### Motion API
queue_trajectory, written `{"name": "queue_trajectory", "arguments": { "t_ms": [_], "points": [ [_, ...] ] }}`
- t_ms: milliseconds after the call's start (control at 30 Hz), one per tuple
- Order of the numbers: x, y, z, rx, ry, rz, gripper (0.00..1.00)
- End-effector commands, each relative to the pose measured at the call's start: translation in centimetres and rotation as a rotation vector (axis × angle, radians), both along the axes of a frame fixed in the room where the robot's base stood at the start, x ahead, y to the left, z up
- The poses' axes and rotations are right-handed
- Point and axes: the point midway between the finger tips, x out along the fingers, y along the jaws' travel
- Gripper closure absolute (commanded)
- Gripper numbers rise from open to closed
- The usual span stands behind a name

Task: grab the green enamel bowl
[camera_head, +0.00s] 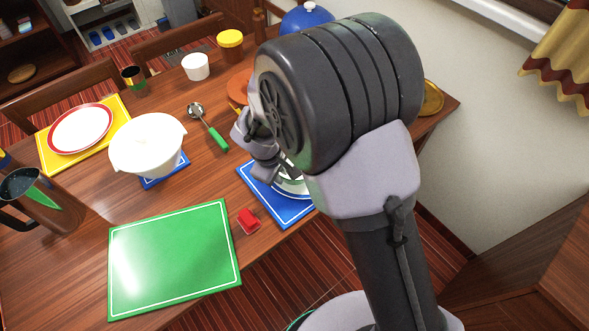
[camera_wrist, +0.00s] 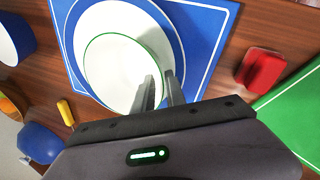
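The bowl with a green rim and white inside (camera_wrist: 112,70) sits on a white plate on a blue mat in the wrist view. In the head view only a slice of the bowl (camera_head: 293,187) shows; my arm and gripper hide the rest. My gripper (camera_wrist: 159,75) is over the bowl's right side in the wrist view. Its two fingers are apart with a narrow gap between them. One finger overlaps the bowl's inside and the other is just outside the rim. Whether they touch the rim I cannot tell.
A red block (camera_head: 249,220) and a green mat (camera_head: 175,260) lie near the blue mat (camera_head: 275,204). A ladle with a green handle (camera_head: 216,136), a large white bowl (camera_head: 148,145) and a red-rimmed plate (camera_head: 80,130) are further left. A blue round object (camera_head: 305,18) stands behind.

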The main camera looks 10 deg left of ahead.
Motion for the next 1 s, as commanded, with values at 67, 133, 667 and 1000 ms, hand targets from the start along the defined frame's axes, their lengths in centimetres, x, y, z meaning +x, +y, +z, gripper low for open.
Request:
{"name": "queue_trajectory", "arguments": {
  "t_ms": [67,133,667,1000],
  "points": [
    [0.00,0.01,0.21,0.000,0.000,0.000,0.84],
    [-0.01,0.01,0.23,0.000,0.000,0.000,0.96],
    [-0.05,0.01,0.19,0.000,0.000,0.000,1.00],
    [-0.07,0.00,0.18,-0.001,0.001,0.000,1.00]
  ]
}}
